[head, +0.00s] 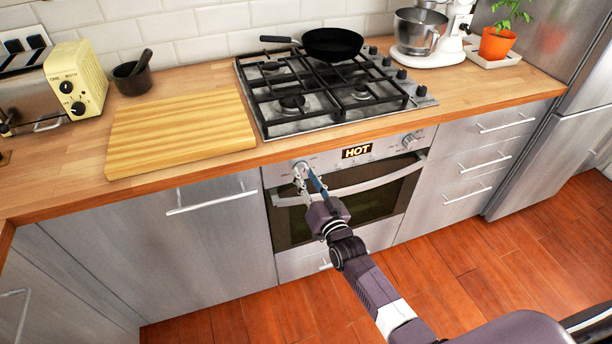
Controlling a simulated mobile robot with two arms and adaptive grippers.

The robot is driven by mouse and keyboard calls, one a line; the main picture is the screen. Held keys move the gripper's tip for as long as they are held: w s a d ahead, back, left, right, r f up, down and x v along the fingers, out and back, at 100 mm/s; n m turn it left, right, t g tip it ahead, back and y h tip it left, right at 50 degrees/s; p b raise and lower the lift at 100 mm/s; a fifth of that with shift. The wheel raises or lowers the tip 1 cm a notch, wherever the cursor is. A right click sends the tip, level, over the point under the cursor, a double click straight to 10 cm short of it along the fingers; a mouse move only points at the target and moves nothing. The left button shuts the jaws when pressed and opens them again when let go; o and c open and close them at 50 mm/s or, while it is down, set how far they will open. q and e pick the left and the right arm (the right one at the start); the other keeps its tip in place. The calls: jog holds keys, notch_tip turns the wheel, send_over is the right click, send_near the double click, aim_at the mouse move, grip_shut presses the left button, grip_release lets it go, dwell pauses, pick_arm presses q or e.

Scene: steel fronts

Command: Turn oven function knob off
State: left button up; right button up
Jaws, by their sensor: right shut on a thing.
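The oven (347,207) sits under the hob, with a lit display (357,151) reading HOT on its front panel. One knob (409,141) shows at the right end of the panel. My right gripper (301,170) is at the left end of the panel, shut on the left knob, which its fingers mostly hide. The knob's exact angle is not visible. I cannot tell from the picture which of the two knobs is the function knob. My left gripper is not in view.
The oven door handle (375,184) runs just below the panel, close to my right gripper. Above are the hob (285,119) with a black pan (332,44), and a wooden board (180,132). Drawers (480,150) stand to the right. The floor in front is clear.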

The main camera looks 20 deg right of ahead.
jog(key=shift+f+n, duration=0.1)
jog(key=shift+n, duration=1)
jog(key=o, duration=1.2)
jog(key=shift+c, duration=0.2)
jog(key=shift+s, duration=0.2)
jog(key=s, duration=1.1)
jog(key=shift+s+d, duration=0.35)
jog(key=shift+d, duration=0.1)
